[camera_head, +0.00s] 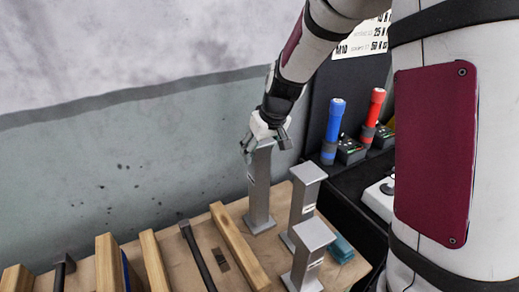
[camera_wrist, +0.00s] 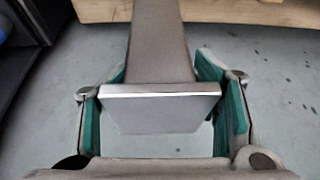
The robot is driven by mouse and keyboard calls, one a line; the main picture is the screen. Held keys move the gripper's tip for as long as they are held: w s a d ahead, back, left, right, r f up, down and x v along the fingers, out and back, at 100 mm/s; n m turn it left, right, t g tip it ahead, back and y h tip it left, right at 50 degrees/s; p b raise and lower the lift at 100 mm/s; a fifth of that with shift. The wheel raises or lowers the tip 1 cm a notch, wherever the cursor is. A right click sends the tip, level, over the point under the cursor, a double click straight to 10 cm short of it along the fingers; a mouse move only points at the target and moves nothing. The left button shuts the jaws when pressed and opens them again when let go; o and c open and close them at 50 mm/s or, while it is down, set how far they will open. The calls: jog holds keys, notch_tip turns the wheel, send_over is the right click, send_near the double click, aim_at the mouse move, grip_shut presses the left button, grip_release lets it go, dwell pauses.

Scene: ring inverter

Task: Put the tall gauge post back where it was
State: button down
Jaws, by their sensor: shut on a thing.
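The tall gauge post (camera_head: 259,190) is a grey metal column with a square cap, the farthest of three grey posts at the board's right end. It looks upright; its foot appears at the board surface, but I cannot tell whether it touches. My gripper (camera_head: 265,144) is shut on it near its top, from above. In the wrist view the post (camera_wrist: 160,45) and its flat cap (camera_wrist: 160,110) lie between my green-padded fingers (camera_wrist: 165,95). A middle post (camera_head: 303,205) and a shorter front post (camera_head: 308,262) stand to the right and nearer.
The wooden board (camera_head: 197,265) holds wooden bars (camera_head: 238,245) and dark rods (camera_head: 197,255) at left. A teal block (camera_head: 341,249) lies right of the posts. Blue (camera_head: 334,125) and red (camera_head: 374,108) handled tools stand behind right. A wall (camera_head: 110,170) rises behind.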

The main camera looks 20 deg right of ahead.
jog(key=shift+f, duration=0.1)
jog(key=c, duration=0.5)
grip_release()
jog(key=v, duration=1.2)
jog(key=s+a+r+m+h, duration=0.1)
jog(key=s+r+m, duration=0.1)
jog(key=s, duration=2.4)
jog(key=shift+t, duration=0.3)
jog(key=shift+r, duration=0.1)
